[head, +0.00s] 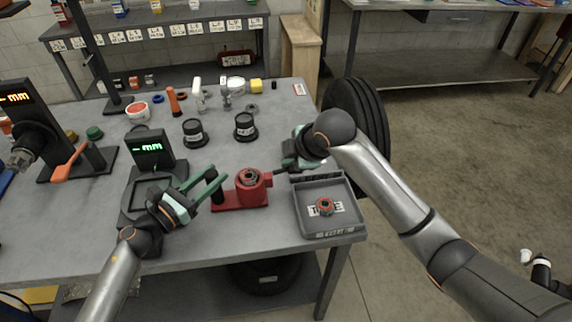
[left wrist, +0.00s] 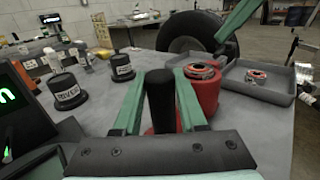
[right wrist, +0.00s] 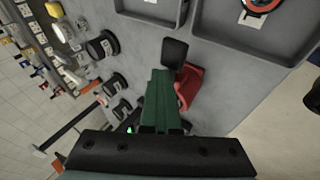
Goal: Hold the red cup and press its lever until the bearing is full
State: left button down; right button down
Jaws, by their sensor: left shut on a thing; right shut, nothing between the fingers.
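The red cup (head: 252,190) stands upright on its red base on the grey table, with a metallic bearing (head: 250,177) visible in its open top. A black upright handle (head: 216,190) rises from the base's left end. My left gripper (head: 214,186) is shut on this handle, which shows between its fingers in the left wrist view (left wrist: 160,95). The cup's dark lever (head: 281,172) sticks out on the right; its black pad (right wrist: 175,52) shows in the right wrist view. My right gripper (head: 288,163) is shut and empty, close by the lever; contact cannot be told.
A grey tray (head: 298,212) with a red-and-metal bearing (head: 325,207) lies right of the cup. A scale with a green display (head: 150,149) stands left, behind my left gripper. Two black lidded pots (head: 194,134) (head: 245,128) stand behind. A tyre (head: 360,110) leans beyond the table edge.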

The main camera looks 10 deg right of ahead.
jog(key=shift+a+r, duration=0.15)
jog(key=shift+r, duration=0.65)
jog(key=shift+a+r, duration=0.25)
jog(key=shift+r, duration=0.55)
jog(key=shift+a+r, duration=0.3)
jog(key=shift+r, duration=0.55)
jog(key=shift+a+r, duration=0.25)
jog(key=shift+r, duration=0.55)
dwell(0.7)
jog(key=r, duration=0.2)
jog(key=a+r, duration=0.1)
jog(key=shift+a+r, duration=0.1)
jog(key=shift+r, duration=0.25)
notch_tip(320, 180, down, 8)
jog(key=d, duration=0.2)
jog(key=shift+d+f, duration=0.25)
jog(key=shift+d, duration=0.05)
jog(key=shift+f, duration=0.15)
dwell(2.0)
